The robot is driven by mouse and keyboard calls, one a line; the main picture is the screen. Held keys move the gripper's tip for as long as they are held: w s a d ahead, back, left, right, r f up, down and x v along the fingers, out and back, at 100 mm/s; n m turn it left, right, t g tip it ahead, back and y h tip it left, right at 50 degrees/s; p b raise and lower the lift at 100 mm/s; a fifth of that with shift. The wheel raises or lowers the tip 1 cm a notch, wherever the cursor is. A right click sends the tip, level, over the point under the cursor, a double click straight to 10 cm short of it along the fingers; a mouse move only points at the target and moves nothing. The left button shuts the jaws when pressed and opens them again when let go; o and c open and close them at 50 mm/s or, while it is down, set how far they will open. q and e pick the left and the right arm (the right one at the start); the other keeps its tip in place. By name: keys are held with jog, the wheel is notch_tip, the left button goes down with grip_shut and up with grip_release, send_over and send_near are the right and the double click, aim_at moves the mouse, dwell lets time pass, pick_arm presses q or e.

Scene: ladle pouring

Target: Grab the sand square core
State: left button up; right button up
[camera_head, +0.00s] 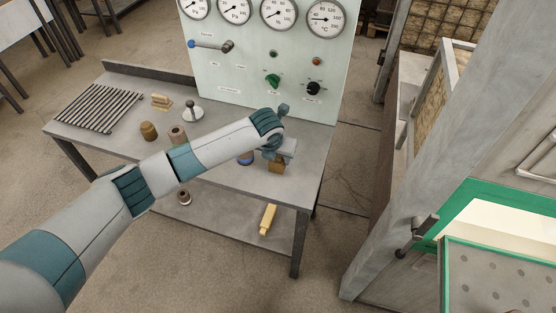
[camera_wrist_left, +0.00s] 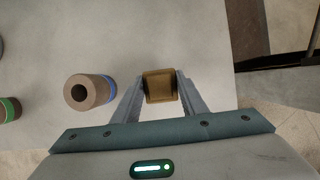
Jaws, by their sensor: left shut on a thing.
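The sand square core is a small brown square block (camera_head: 277,168) near the right front part of the grey table, partly covered by my gripper. In the left wrist view the square core (camera_wrist_left: 160,88) sits between the two fingers, one finger against each side. My left gripper (camera_head: 283,158) reaches over the table from the left and is shut on the core; the fingers also show in the left wrist view (camera_wrist_left: 160,82). I cannot tell whether the core rests on the tabletop or is slightly above it. My right gripper is in neither view.
A round core with a blue band (camera_wrist_left: 88,91) stands close left of the gripper. Other round pieces (camera_head: 148,131), a grate of rods (camera_head: 97,108) and a gauge panel (camera_head: 265,60) are on the table (camera_head: 225,185). A yellow piece (camera_head: 268,218) lies on the lower shelf.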

pick_arm(q)
notch_tip(320, 180, up, 2)
jog(key=shift+w+r+b, duration=0.1)
jog(key=shift+r+b, duration=0.05)
jog(key=shift+b, duration=0.45)
jog(key=s+d+r+b, duration=0.1)
jog(key=d+r+b, duration=0.3)
jog(key=d+r, duration=0.3)
jog(key=d, duration=0.4)
jog(key=shift+d+r, duration=0.3)
jog(key=shift+d, duration=0.05)
